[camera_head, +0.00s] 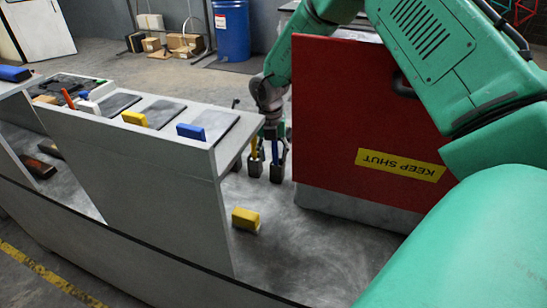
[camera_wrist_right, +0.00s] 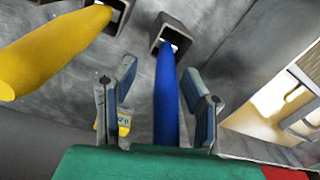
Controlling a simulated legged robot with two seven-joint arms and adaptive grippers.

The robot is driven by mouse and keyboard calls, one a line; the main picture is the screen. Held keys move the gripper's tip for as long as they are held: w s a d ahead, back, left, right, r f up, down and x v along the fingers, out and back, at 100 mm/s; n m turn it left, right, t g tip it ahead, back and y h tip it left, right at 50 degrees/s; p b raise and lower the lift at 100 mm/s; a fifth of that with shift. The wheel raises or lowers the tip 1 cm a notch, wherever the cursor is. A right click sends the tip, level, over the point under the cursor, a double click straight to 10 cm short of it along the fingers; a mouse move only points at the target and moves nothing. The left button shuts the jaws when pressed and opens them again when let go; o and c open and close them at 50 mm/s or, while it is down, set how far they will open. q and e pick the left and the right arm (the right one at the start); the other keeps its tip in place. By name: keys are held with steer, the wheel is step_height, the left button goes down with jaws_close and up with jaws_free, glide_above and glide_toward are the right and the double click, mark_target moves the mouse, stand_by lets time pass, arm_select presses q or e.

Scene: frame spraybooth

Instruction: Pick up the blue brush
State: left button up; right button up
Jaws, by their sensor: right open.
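The blue brush (camera_wrist_right: 166,100) shows as a long blue handle rising out of a dark square holder (camera_wrist_right: 158,32) in the right wrist view. In the head view its blue handle (camera_head: 275,153) stands in a dark holder on the grey surface beside the red cabinet. My right gripper (camera_wrist_right: 160,70) is open, with one finger on each side of the blue handle and visible gaps to it. In the head view my right gripper (camera_head: 271,128) is just above the blue handle, small and partly hard to make out. My left gripper is out of view.
A yellow brush (camera_wrist_right: 55,50) stands in its own holder, left of the blue one. The red cabinet (camera_head: 340,110) is close on the right. A white divider (camera_head: 150,180) stands left, with yellow and blue blocks on top. A yellow block (camera_head: 245,219) lies in front.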

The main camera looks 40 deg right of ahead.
steer(key=shift+s+d, duration=0.1)
steer(key=shift+d, duration=0.05)
steer(key=shift+d+f, duration=0.1)
steer(key=shift+d, duration=0.15)
jaws_close()
steer(key=shift+a, duration=0.15)
steer(key=shift+r, duration=0.45)
step_height(320, 180, up, 9)
steer(key=shift+r+b, duration=0.1)
steer(key=shift+b, duration=0.6)
